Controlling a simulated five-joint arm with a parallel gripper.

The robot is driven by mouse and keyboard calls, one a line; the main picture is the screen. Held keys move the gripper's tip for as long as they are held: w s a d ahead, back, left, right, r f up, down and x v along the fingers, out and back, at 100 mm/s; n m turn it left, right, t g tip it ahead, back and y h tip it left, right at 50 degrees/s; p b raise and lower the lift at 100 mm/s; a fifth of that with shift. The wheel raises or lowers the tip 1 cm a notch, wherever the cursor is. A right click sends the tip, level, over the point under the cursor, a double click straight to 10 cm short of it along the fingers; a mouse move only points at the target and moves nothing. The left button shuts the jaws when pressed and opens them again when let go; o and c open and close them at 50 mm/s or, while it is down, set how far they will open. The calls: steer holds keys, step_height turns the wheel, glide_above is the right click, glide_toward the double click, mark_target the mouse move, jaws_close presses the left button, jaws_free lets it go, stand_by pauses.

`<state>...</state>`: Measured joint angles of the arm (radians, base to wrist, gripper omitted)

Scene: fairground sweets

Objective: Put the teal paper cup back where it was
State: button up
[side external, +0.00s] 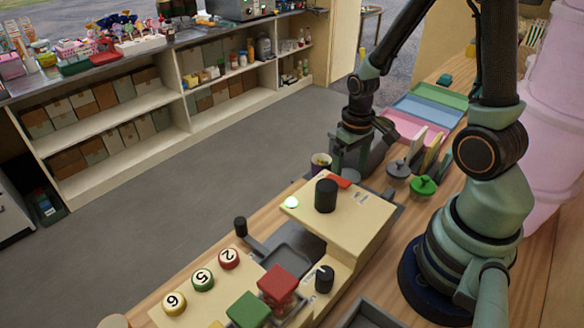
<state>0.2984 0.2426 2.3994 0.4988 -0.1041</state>
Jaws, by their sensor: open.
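My gripper (350,168) is open and hangs low over the wooden counter, behind the cream machine. A small dark purple cup (320,168) with a pale rim and something light inside stands just left of the jaws. I cannot tell whether they touch. A small teal thing (444,79) sits at the far end of the counter, well away from my gripper. It is too small to tell whether it is the teal paper cup. No other clear teal cup shows; the space between and behind my jaws is partly hidden.
Numbered buttons and coloured blocks lie in front.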

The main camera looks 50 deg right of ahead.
mark_target(348, 176)
steer(key=a+r+n+t, duration=0.1)
steer(key=a+r, duration=0.3)
steer(key=r, duration=0.6)
steer(key=a+r+n+t, duration=0.1)
steer(key=a+r+t, duration=0.3)
steer(key=r, duration=0.7)
steer(key=shift+w+a+t, duration=0.3)
steer(key=shift+w, duration=0.05)
